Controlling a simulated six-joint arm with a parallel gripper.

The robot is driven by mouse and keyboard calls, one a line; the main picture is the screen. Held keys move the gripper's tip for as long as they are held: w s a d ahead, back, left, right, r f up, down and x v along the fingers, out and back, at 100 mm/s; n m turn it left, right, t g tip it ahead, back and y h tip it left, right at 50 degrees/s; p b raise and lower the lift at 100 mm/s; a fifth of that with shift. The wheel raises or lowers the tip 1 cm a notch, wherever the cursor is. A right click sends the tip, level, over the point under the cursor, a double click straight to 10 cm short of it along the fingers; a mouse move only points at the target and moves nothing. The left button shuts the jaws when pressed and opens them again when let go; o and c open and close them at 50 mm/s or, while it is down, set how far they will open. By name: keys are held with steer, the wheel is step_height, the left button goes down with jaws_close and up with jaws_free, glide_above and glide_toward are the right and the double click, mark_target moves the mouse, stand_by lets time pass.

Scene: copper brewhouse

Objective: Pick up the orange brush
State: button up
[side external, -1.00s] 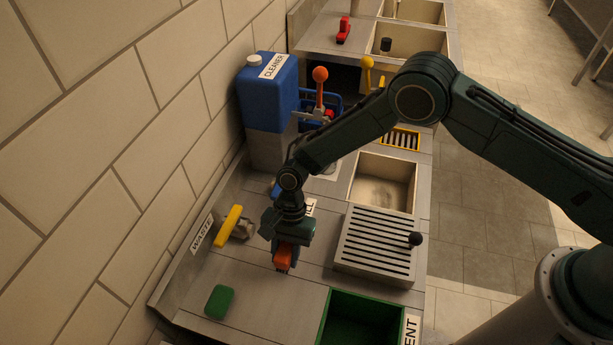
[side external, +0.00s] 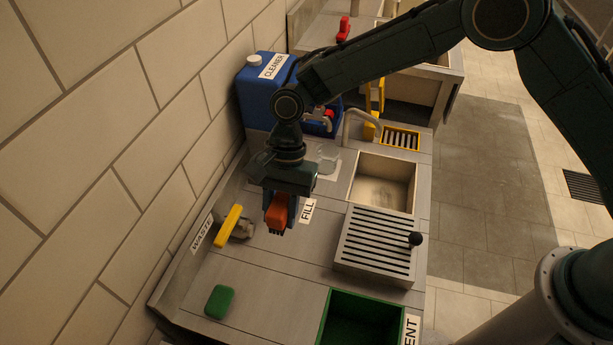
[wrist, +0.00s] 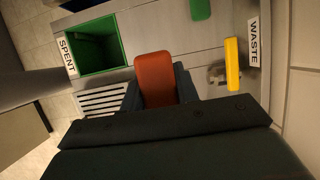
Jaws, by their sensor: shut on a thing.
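The orange brush (side external: 277,211) is held between the jaws of my gripper (side external: 281,205). Its dark bristles point down, and it appears raised above the steel counter (side external: 262,262). In the wrist view the brush's orange back (wrist: 155,80) shows between the two fingers, which press on it from both sides. The upper part of the brush is hidden by my gripper in the side view.
A yellow handle (side external: 228,225) by the WASTE label stands to the left. A green block (side external: 219,301) lies in front, near a green bin (side external: 362,322). A slatted grate (side external: 377,243) and a sink basin (side external: 383,184) are to the right. A blue cleaner container (side external: 266,92) stands behind.

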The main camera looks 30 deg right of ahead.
steer(key=shift+r, duration=0.35)
steer(key=o, duration=0.5)
steer(key=c, duration=0.3)
steer(key=shift+f, duration=0.15)
steer(key=shift+f, duration=6.4)
